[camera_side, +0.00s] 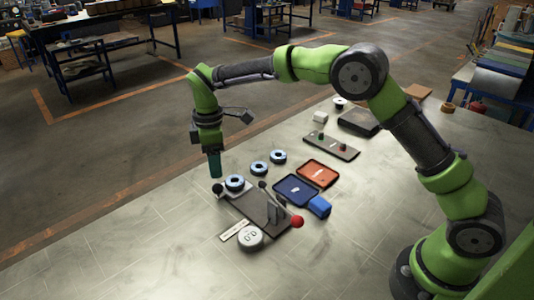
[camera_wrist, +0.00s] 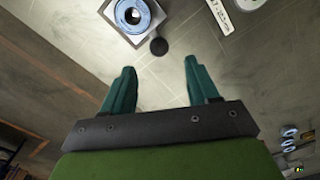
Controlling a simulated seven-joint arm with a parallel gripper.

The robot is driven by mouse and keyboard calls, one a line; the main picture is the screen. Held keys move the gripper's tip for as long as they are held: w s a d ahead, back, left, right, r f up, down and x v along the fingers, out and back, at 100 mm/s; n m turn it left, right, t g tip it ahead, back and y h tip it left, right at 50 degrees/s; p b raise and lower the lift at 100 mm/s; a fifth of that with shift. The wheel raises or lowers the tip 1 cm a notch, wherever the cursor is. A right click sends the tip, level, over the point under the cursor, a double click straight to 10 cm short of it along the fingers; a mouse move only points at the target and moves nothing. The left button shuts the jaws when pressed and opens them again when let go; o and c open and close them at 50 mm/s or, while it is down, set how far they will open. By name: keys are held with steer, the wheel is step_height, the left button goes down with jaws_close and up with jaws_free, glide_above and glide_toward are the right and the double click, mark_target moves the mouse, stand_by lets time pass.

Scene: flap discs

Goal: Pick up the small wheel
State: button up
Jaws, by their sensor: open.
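Three blue-rimmed wheels show in the side view: a near one (camera_side: 235,183) at the left end of a dark-based device, a middle one (camera_side: 259,168) and a far one (camera_side: 278,157) on the table. I cannot tell which is the small wheel. My gripper (camera_side: 214,177) points down, just left of the near wheel and above the table. In the wrist view, my gripper (camera_wrist: 160,65) has its two teal fingers apart with nothing between them. The near wheel (camera_wrist: 133,15) lies ahead of the fingertips on a pale square plate, partly cut off by the frame's top edge.
The device has a dark base (camera_side: 245,206), a lever with a red knob (camera_side: 297,221) and a black knob (camera_wrist: 158,46) near the fingertips. A white round gauge (camera_side: 250,238), blue tray (camera_side: 296,190), orange tray (camera_side: 318,173) and button panel (camera_side: 332,145) stand around. The table's front left is clear.

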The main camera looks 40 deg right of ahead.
stand_by(0.4)
steer(key=o, duration=0.6)
steer(key=shift+c, duration=0.2)
steer(key=shift+d, duration=0.1)
steer(key=s+d+r+m+t+y, duration=0.1)
steer(key=d+r+m, duration=0.1)
steer(key=d+r, duration=0.45)
steer(key=m+t+y, duration=0.1)
steer(key=m+t, duration=0.1)
glide_toward(238, 177)
steer(key=f, duration=0.1)
steer(key=a+f, duration=0.1)
steer(key=shift+s+f+m+y, duration=0.3)
steer(key=shift+y, duration=0.1)
steer(key=shift+t, duration=0.3)
steer(key=shift+x, duration=3.05)
